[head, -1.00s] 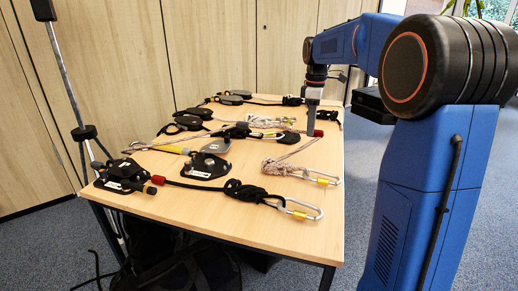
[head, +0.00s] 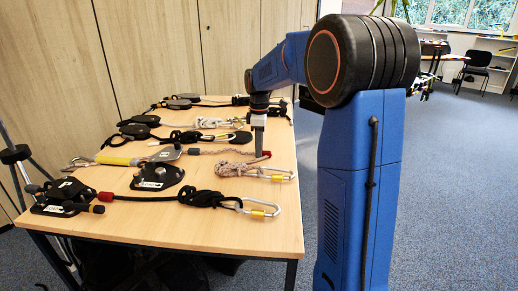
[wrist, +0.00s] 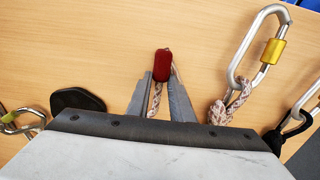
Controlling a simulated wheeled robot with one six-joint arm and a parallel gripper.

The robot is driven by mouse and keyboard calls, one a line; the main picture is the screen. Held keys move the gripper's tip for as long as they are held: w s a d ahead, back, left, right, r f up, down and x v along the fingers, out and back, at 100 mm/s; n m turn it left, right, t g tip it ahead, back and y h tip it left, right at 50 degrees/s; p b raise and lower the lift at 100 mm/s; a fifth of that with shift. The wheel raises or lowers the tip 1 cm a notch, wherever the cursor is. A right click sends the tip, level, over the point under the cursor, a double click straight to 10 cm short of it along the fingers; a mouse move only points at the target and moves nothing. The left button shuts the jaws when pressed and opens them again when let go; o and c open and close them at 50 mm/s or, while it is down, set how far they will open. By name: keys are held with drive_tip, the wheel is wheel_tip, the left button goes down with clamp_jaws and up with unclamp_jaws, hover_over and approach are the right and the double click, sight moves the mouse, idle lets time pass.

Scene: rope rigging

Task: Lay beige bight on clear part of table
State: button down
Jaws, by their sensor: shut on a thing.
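The beige, speckled rope (head: 222,151) runs across the wooden table (head: 200,228) toward my gripper and ends in a red sleeve (wrist: 162,65). My gripper (wrist: 162,76) points down at the table, with its two fingers on either side of the rope just below the sleeve; it is shut on the rope. A knotted part of the beige rope (head: 236,169) is tied to a silver carabiner with a yellow sleeve (wrist: 265,45), to the right of the fingers in the wrist view. Whether the held part touches the table is unclear.
A black rope coil (head: 205,198) with another carabiner (head: 262,208) lies nearer the front edge. Black pulley plates (head: 158,176) and a yellow-sleeved lanyard (head: 118,160) lie left. A white rope bundle (head: 213,123) lies behind.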

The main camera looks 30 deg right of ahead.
drive_tip(key=c, duration=1.6)
unclamp_jaws()
drive_tip(key=shift+o, duration=0.2)
wheel_tip(320, 180, up, 12)
